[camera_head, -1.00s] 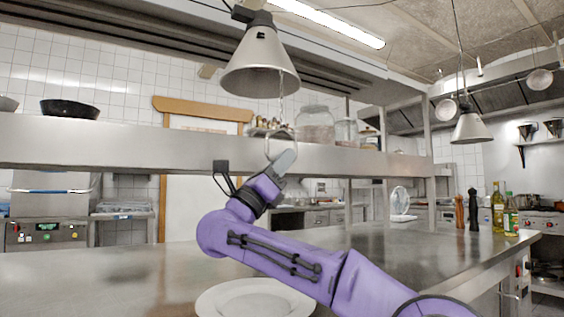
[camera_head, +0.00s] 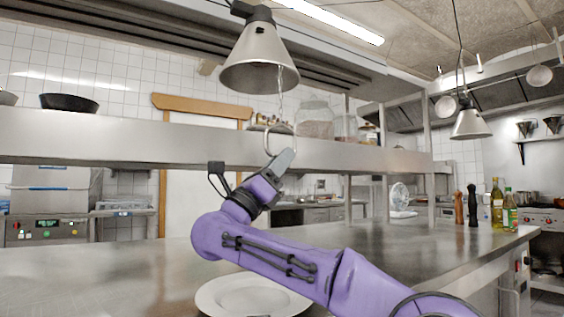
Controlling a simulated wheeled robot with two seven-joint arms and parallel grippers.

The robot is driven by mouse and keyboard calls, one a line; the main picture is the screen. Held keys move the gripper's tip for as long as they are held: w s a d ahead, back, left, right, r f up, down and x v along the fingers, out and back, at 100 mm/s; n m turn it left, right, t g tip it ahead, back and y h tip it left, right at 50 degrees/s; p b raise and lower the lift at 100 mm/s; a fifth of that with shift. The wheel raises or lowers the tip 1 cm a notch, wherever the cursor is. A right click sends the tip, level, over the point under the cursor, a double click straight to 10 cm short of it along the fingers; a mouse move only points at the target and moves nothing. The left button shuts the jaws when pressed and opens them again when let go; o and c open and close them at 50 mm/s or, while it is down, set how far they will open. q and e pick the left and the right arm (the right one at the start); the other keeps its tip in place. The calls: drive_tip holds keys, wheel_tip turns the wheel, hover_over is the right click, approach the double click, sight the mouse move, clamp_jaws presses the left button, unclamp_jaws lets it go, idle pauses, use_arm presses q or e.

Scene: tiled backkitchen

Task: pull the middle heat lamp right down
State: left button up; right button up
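The middle heat lamp (camera_head: 259,62) is a grey metal cone hanging at the top centre. A thin chain hangs from it to a pale pull ring (camera_head: 267,137), which is in front of the shelf edge. My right gripper (camera_head: 279,158), on my purple arm, is at the lower part of the ring. Its fingertips overlap the ring in the picture and hide part of it. The fingers are seen edge-on, so I cannot tell whether they are shut on the ring. Another cone lamp (camera_head: 471,124) hangs at the right. My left gripper is not in view.
A long steel shelf (camera_head: 100,141) crosses behind the ring, with a black bowl (camera_head: 69,103) and glass jars (camera_head: 314,119) on it. A white plate (camera_head: 225,297) lies on the steel counter (camera_head: 130,275) below my arm. Bottles (camera_head: 510,212) and mills stand at the right.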

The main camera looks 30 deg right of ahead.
drive_tip(key=b+v, duration=0.1)
drive_tip(key=v, duration=0.8)
drive_tip(key=shift+a+b, duration=0.15)
drive_tip(key=shift+b, duration=0.15)
drive_tip(key=shift+f, duration=0.15)
